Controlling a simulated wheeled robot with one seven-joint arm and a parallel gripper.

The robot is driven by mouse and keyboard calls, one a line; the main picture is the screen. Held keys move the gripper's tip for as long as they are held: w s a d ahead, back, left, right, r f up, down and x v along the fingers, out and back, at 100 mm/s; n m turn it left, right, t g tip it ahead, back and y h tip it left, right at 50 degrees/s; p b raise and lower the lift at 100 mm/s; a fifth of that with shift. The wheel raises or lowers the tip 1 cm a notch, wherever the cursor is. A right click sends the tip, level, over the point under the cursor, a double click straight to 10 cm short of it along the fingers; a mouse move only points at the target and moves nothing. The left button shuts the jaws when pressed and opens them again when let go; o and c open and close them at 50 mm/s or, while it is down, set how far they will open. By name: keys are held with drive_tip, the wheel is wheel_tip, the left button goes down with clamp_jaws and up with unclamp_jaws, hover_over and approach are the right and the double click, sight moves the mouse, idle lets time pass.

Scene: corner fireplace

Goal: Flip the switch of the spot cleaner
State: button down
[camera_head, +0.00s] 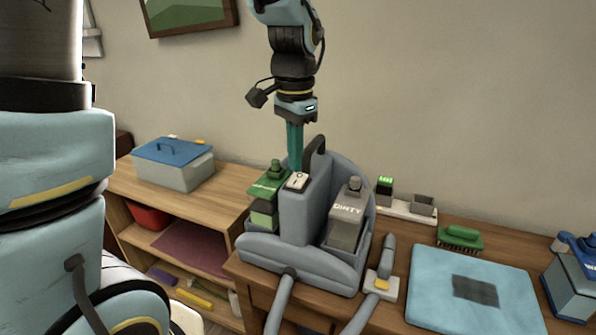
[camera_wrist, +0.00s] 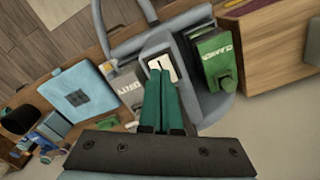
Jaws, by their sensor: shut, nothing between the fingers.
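The spot cleaner (camera_head: 300,217) is a grey machine with a dark handle, standing on the wooden table. Its white rocker switch (camera_head: 297,181) is on the top of its middle column and also shows in the wrist view (camera_wrist: 162,65). A green bottle sits on one side of the column and a grey bottle marked DIRTY on the other. My gripper (camera_head: 295,168) points straight down with its green fingers together and empty. The fingertips (camera_wrist: 160,74) are right at the switch's edge in the wrist view; I cannot tell whether they touch it.
The DIRTY bottle (camera_head: 346,215) and green bottle (camera_head: 266,195) flank the column. The hose nozzle (camera_head: 382,280), a green brush (camera_head: 460,238) and a light blue cloth (camera_head: 430,285) lie to the right. A blue-lidded box (camera_head: 173,163) stands on the left shelf.

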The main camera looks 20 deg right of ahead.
sight(295, 182)
wheel_tip(295, 182, up, 4)
drive_tip(key=p, duration=0.3)
idle(0.4)
drive_tip(key=a+f+n, duration=0.2)
drive_tip(key=a+n, duration=0.2)
drive_tip(key=a, duration=0.4)
drive_tip(key=a+f+n+t+b, duration=0.1)
drive_tip(key=a+f+n, duration=0.2)
drive_tip(key=a, duration=0.6)
drive_tip(key=w+a+f+n+b, duration=0.1)
drive_tip(key=a+f+n, duration=0.2)
drive_tip(key=a+n, duration=0.3)
drive_tip(key=shift+a+f+t, duration=0.25)
drive_tip(key=shift+a+t, duration=0.05)
drive_tip(key=shift+a, duration=0.9)
drive_tip(key=shift+w, duration=0.15)
